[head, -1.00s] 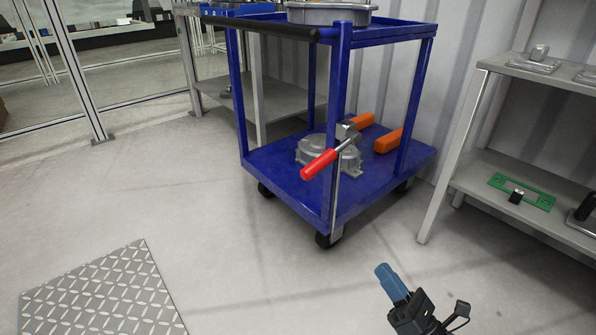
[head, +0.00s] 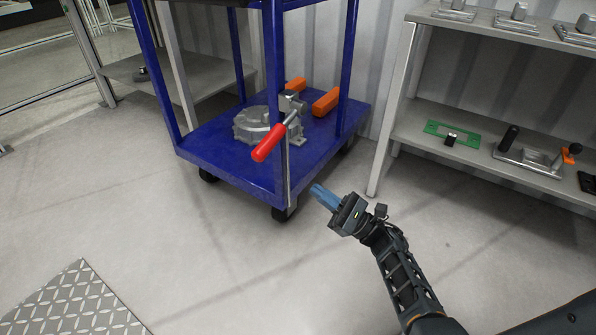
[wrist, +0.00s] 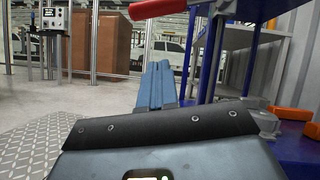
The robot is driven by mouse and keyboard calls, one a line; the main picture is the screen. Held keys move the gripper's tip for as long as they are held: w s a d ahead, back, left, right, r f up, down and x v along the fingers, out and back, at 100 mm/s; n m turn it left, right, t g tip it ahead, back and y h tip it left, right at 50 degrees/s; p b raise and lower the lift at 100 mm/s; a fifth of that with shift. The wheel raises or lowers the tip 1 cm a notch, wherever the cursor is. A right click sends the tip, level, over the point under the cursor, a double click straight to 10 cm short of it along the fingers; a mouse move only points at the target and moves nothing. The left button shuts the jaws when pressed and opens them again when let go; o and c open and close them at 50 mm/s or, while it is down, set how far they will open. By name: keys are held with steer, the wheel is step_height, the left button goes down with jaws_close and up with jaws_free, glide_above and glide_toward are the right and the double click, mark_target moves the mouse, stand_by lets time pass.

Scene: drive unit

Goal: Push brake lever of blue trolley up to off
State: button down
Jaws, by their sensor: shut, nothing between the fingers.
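The blue trolley (head: 222,154) stands on the floor left of centre in the head view. Its brake lever (head: 268,143) has a red grip and a metal shaft, mounted on the near corner post, with the red end slanting down toward the lower left. My gripper (head: 318,192) is shut and empty, to the right of and below the lever, apart from it. In the wrist view the blue fingers (wrist: 157,84) lie together, and the red grip (wrist: 155,8) shows above them at the top edge. A trolley post shows right of the fingers.
A grey metal casting (head: 258,126) and orange blocks (head: 327,102) lie on the trolley's lower deck. A grey shelf (head: 480,155) with several parts stands to the right. A tread plate (head: 75,305) lies at lower left. The floor before the trolley is clear.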

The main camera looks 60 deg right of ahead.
steer(key=s+r+x, duration=0.1)
steer(key=r+x, duration=0.1)
steer(key=x, duration=1)
steer(key=shift+a+r, duration=0.25)
steer(key=shift+a, duration=0.05)
steer(key=shift+s, duration=0.1)
steer(key=r+m+h+p, duration=0.1)
steer(key=r+m+h, duration=0.2)
steer(key=m, duration=0.1)
steer(key=a+r+m+h+p, duration=0.1)
steer(key=r+m+h+p, duration=0.1)
steer(key=r+m, duration=0.1)
steer(key=a+r+m+h+p, duration=0.1)
steer(key=r+m+h+p, duration=0.1)
steer(key=m, duration=0.3)
steer(key=shift+r+m+h, duration=0.4)
steer(key=shift+r+h, duration=0.1)
steer(key=shift+h, duration=0.3)
step_height(320, 180, up, 8)
steer(key=m+g+h+p, duration=0.4)
steer(key=m+h+p, duration=0.1)
steer(key=m+p, duration=0.45)
glide_above(275, 129)
steer(key=s, duration=0.3)
steer(key=shift+d+r+m+g+p, duration=0.1)
steer(key=shift+d+m+g+p, duration=0.2)
steer(key=shift+d+m+p, duration=0.25)
